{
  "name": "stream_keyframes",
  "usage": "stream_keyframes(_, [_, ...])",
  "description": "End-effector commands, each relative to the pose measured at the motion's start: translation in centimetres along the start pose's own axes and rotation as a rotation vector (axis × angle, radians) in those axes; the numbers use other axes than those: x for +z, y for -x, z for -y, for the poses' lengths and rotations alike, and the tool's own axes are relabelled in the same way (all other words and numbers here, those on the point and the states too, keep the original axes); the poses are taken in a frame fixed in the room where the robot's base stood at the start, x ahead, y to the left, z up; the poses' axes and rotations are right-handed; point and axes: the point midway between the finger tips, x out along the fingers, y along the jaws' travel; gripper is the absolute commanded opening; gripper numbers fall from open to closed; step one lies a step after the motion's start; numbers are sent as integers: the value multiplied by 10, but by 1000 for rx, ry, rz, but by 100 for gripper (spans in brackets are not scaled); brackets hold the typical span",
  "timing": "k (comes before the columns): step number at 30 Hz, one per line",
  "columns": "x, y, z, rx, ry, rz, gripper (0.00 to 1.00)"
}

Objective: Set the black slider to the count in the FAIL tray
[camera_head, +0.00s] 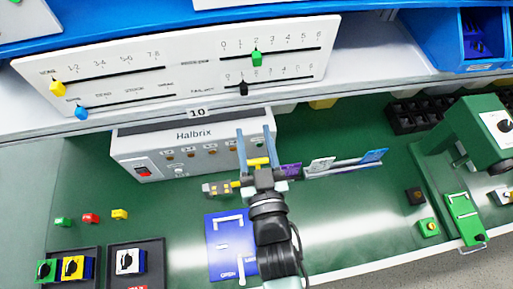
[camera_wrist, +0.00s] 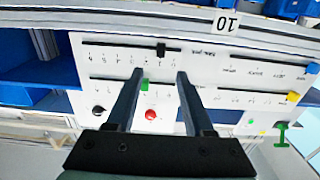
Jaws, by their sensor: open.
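The black slider (camera_head: 244,88) sits on the lower right rail of the white panel (camera_head: 190,70), near the 1 mark in the head view. In the wrist view the black slider (camera_wrist: 161,50) appears upside down, beyond and between my fingertips, apart from them. My gripper (camera_head: 255,131) is open and empty, pointing at the panel from below; its two fingers also show in the wrist view (camera_wrist: 160,73). Two black trays stand at the front left. The right tray (camera_head: 155,268) holds one white block with a black knob (camera_head: 129,261); red lettering below it is cut off.
The left tray (camera_head: 92,256) holds a green block and a yellow-and-blue block. A green slider (camera_head: 257,58) sits above the black one; yellow (camera_head: 57,88) and blue (camera_head: 81,113) sliders are at the left. The Halbrix box (camera_head: 195,148) stands below the panel.

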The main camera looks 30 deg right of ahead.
Motion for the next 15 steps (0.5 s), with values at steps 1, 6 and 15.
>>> stream_keyframes(1, [3,7,-1,1,0,2,52])
stream_keyframes(6, [1,20,-1,0,0,-1,52])
stream_keyframes(15, [0,23,0,0,-1,-1,52])
